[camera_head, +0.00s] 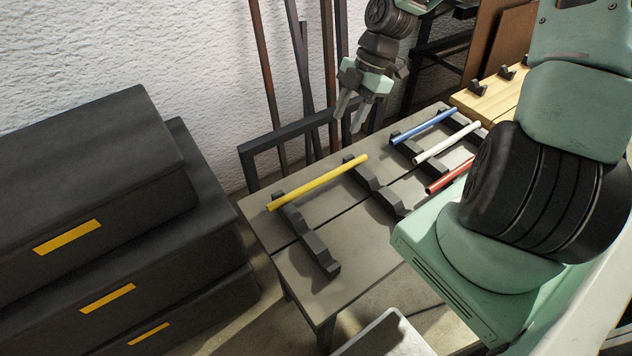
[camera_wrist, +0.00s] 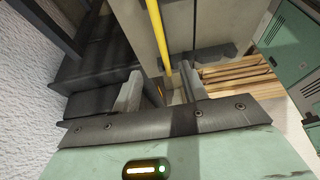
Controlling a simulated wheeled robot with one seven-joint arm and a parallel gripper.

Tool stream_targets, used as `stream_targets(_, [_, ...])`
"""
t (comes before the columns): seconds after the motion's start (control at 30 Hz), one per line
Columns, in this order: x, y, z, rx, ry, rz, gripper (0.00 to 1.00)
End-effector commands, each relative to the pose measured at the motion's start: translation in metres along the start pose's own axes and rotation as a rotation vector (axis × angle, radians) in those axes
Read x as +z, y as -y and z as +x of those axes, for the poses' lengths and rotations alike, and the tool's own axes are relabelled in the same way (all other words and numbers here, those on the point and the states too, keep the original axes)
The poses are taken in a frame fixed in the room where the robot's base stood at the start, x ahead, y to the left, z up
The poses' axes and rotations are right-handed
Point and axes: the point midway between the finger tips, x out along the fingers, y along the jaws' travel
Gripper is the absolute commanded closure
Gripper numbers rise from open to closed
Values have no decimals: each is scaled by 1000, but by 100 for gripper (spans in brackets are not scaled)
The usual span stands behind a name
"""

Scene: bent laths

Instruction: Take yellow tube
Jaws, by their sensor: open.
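The yellow tube (camera_head: 317,182) lies across two dark notched rests on a grey table, its ends on the near-left rest (camera_head: 308,235) and the middle rest (camera_head: 372,183). In the wrist view the yellow tube (camera_wrist: 159,35) runs from the top edge down toward the gap between my fingers. My gripper (camera_head: 348,120) hangs above and behind the table, over the tube's far side, pointing down. It is open and apart from the tube. The wrist view shows both fingers of my gripper (camera_wrist: 160,88) with nothing held between them.
Blue (camera_head: 424,126), white (camera_head: 447,143) and red (camera_head: 447,176) tubes lie on rests to the right. My arm partly hides that side. Black cases (camera_head: 90,190) are stacked at left. Dark bars lean on the wall behind the table (camera_head: 270,245).

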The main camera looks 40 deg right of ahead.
Motion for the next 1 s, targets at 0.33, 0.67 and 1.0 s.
stream_targets(0.33, [-2, 2, 74, -8, -2, -1, 57])
stream_targets(0.67, [-1, 1, 113, -4, 0, 1, 57])
stream_targets(1.0, [-4, 1, 154, -5, -1, 1, 57])
